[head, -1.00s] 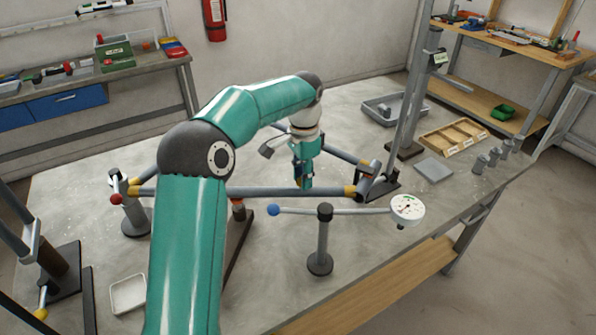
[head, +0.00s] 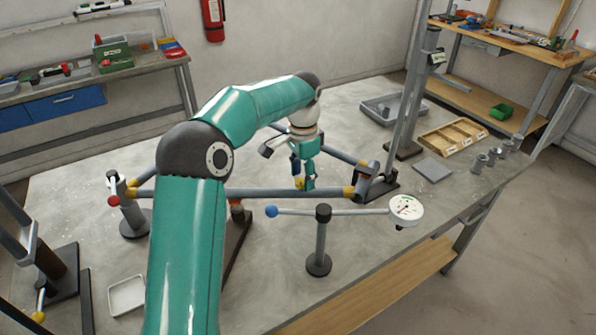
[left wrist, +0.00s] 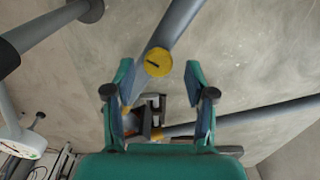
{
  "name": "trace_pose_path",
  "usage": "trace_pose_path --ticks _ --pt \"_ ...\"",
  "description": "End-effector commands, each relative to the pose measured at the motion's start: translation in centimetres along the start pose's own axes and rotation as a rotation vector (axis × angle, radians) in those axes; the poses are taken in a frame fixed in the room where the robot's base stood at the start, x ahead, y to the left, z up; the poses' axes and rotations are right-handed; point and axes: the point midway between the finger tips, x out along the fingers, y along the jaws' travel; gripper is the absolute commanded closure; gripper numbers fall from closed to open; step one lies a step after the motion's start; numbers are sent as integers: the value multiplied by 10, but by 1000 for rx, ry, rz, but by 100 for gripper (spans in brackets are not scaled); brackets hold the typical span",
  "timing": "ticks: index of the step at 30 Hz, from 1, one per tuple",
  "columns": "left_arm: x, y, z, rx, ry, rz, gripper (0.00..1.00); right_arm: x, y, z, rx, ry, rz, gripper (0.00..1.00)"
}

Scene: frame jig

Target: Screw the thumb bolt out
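A round yellow knob with a dark line across it, which looks like the thumb bolt (left wrist: 158,62), sits on a grey tube in the left wrist view. A small yellow piece (head: 299,184) shows at my fingers in the head view. My left gripper (left wrist: 158,76) is open, its blue-padded fingers on either side of the knob and apart from it in the picture. How deep the knob lies between the fingers I cannot tell. My right gripper is out of view.
A dial gauge (head: 406,209) on a post stand (head: 319,245) stands in front of the frame. A red ball (head: 114,201) is at the frame's left corner. A grey bin (head: 393,108) and a wooden tray (head: 453,136) lie at the back right.

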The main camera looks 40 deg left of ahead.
Motion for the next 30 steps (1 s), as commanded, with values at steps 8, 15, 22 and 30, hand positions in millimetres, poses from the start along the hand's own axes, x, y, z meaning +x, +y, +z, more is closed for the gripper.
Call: trace_pose_path --ticks 8,15,22,30 --pt "0 0 1 0 -5 3 44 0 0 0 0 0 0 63" --pt "-22 0 0 0 -2 1 44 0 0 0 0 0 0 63" --pt "-68 -1 -3 -1 0 0 44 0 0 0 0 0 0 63" --pt "-104 -2 -4 0 -3 1 44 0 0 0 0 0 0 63"
